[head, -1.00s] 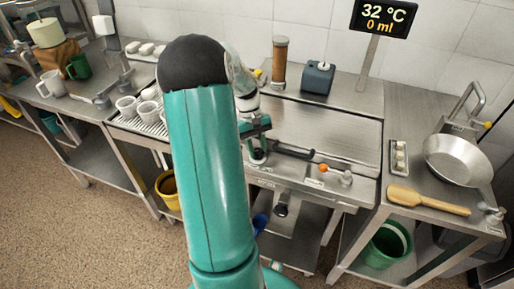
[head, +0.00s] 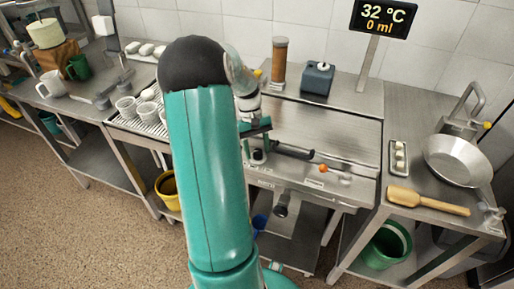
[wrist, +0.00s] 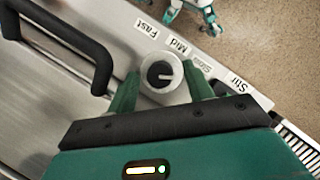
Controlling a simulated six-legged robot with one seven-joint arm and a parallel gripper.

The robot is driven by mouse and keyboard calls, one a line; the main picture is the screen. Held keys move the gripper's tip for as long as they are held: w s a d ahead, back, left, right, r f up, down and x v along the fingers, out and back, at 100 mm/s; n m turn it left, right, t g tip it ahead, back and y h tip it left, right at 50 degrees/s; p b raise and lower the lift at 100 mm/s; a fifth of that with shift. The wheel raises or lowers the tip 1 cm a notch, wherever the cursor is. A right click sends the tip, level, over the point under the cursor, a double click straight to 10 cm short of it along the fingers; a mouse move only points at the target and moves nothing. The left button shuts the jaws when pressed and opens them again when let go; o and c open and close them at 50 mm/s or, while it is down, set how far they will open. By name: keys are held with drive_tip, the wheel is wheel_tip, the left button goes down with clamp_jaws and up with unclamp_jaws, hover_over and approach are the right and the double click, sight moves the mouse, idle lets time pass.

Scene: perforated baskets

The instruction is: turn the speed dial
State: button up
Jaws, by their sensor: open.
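The speed dial (wrist: 160,74) shows in the wrist view as a round silver knob with a black centre and a white pointer mark. My gripper (wrist: 160,90) is open, one green finger on each side of the dial. I cannot tell whether the fingers touch it. In the head view my gripper (head: 256,142) is at the front left of the steel counter unit, partly hidden by my arm.
A black bar handle (wrist: 98,55) rises left of the dial in the wrist view. In the head view an orange knob (head: 323,167) sits along the unit's front edge. White cups (head: 126,107) stand to the left. A pan (head: 455,160) and wooden paddle (head: 428,201) lie right.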

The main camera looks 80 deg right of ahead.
drive_tip(key=v, duration=1.3)
drive_tip(key=shift+d+r, duration=0.15)
drive_tip(key=shift+r, duration=0.2)
drive_tip(key=shift+w, duration=0.1)
